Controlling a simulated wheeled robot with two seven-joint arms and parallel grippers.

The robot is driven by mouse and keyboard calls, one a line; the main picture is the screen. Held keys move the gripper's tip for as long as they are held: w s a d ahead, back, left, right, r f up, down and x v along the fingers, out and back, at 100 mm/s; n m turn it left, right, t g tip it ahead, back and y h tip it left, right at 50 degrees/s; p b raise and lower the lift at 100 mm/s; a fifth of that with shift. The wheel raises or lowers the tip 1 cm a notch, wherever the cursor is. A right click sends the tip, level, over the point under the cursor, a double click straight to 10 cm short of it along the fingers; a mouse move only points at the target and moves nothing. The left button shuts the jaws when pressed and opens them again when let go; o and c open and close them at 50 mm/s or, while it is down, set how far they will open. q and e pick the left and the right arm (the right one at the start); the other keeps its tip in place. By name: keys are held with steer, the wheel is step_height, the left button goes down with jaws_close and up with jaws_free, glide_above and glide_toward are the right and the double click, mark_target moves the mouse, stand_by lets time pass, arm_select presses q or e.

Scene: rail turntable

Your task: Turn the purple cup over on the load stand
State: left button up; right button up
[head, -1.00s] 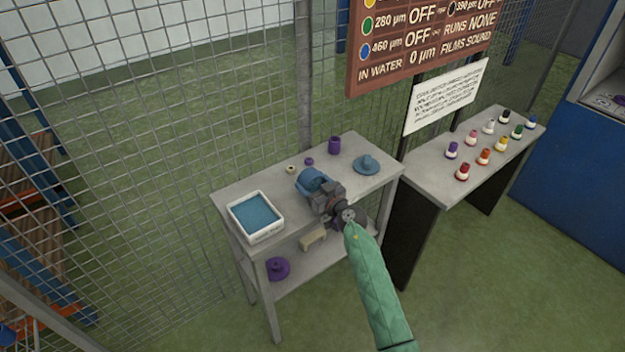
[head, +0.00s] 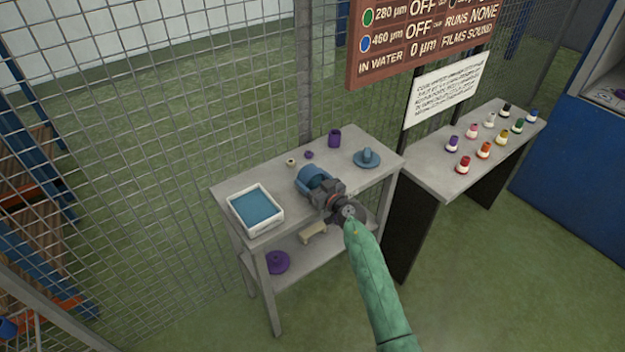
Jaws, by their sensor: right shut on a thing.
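A small purple cup (head: 335,138) stands upright near the back edge of the grey table. A blue round base with a raised knob (head: 367,160) stands at the table's right end; I cannot tell whether it is the load stand. My right gripper (head: 324,191), on the green-sleeved arm, is over the table's front middle. It is shut on a blue cylinder (head: 312,177), apart from the purple cup. The fingers partly hide the cylinder. My left gripper is not in view.
A white tray (head: 271,232) with blue contents sits at the table's left end. A tiny purple piece (head: 309,155) and a cream ring (head: 291,162) lie behind the cylinder. A purple disc (head: 276,262) is on the lower shelf. Several coloured bottles stand on the right table (head: 425,170).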

steer(key=shift+f, duration=0.4)
steer(key=o, duration=1.1)
steer(key=shift+o, duration=0.2)
steer(key=shift+v, duration=3.9)
